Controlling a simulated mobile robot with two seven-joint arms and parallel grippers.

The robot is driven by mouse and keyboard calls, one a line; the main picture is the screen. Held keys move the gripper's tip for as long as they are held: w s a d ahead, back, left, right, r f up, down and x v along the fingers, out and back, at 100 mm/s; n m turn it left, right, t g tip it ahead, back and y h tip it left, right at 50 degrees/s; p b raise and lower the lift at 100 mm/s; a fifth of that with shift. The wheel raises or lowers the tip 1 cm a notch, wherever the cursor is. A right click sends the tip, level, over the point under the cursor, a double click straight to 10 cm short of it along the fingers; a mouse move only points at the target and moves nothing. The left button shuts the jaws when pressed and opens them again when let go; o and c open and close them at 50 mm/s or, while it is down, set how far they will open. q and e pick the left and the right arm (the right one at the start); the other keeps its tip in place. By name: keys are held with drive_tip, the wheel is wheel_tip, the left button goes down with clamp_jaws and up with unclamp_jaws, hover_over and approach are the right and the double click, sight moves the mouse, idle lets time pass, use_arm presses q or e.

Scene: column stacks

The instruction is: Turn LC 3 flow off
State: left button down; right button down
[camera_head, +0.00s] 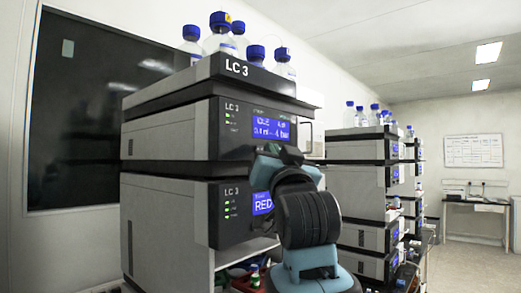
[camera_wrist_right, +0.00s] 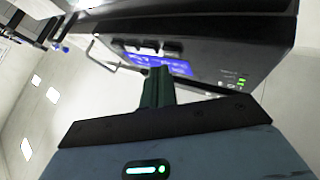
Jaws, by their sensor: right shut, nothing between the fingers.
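The LC 3 stack (camera_head: 205,85) stands in the middle of the head view. Its upper module (camera_head: 232,125) has a lit blue display (camera_head: 271,127) that seems to read IDLE, with flow and bar values below. The lower module (camera_head: 222,225) has a display reading RED. My right gripper (camera_head: 278,152) is just in front of the upper module, below its display. In the wrist view its dark green fingers (camera_wrist_right: 158,84) are shut and empty, and their tips overlap the blue display (camera_wrist_right: 178,66). I cannot tell whether they touch it. My left gripper is not in view.
Blue-capped bottles (camera_head: 222,36) stand on top of the LC 3 stack. More instrument stacks (camera_head: 355,185) line up behind on the right. A dark window (camera_head: 75,120) is at the left. The floor (camera_head: 465,270) at the far right is clear.

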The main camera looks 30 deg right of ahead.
drive_tip(key=s, duration=0.1)
drive_tip(key=s+d, duration=0.1)
drive_tip(key=s, duration=0.1)
drive_tip(key=s+d, duration=0.1)
drive_tip(key=shift+s, duration=0.35)
idle(0.9)
